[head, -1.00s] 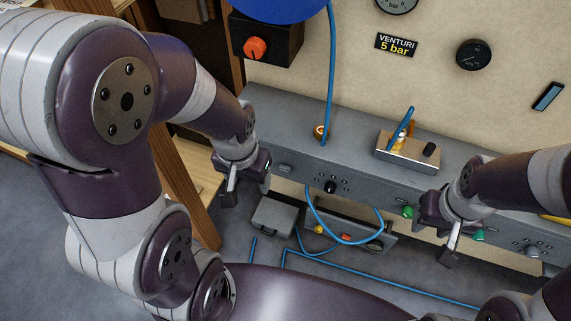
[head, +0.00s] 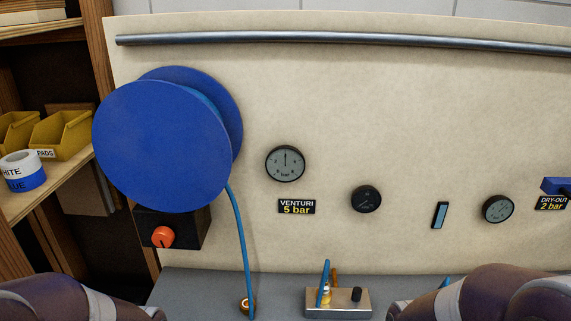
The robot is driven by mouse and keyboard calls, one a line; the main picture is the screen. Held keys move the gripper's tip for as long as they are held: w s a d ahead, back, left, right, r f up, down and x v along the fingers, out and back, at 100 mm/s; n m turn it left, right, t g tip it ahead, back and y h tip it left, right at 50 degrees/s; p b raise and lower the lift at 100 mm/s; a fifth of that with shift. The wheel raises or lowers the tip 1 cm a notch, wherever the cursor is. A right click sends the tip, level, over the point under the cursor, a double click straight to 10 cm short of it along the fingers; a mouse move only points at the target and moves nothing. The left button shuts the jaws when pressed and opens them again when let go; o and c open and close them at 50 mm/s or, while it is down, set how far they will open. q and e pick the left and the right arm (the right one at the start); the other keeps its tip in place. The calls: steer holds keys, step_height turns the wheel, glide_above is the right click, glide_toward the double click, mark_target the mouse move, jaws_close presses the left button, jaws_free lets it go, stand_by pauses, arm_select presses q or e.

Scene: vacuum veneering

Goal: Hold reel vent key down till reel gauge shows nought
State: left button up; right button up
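A blue reel (head: 160,145) is mounted on the wall board at the left, with a blue hose (head: 240,245) running down from it. Under it a black box (head: 196,228) carries an orange knob (head: 162,237). A light-faced gauge (head: 285,163) marked bar has its needle pointing about straight up. A metal block (head: 338,303) with a black button (head: 357,294) sits on the grey ledge. No part is legibly marked as the reel vent key. Both my grippers are out of view.
A label (head: 296,207) reads VENTURI 5 bar. Another gauge (head: 497,208) and a DRY-OUT 2 bar label (head: 551,203) are at the right. A metal rail (head: 340,43) crosses the board. Shelves with yellow bins (head: 62,134) stand left. My arms fill the bottom corners.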

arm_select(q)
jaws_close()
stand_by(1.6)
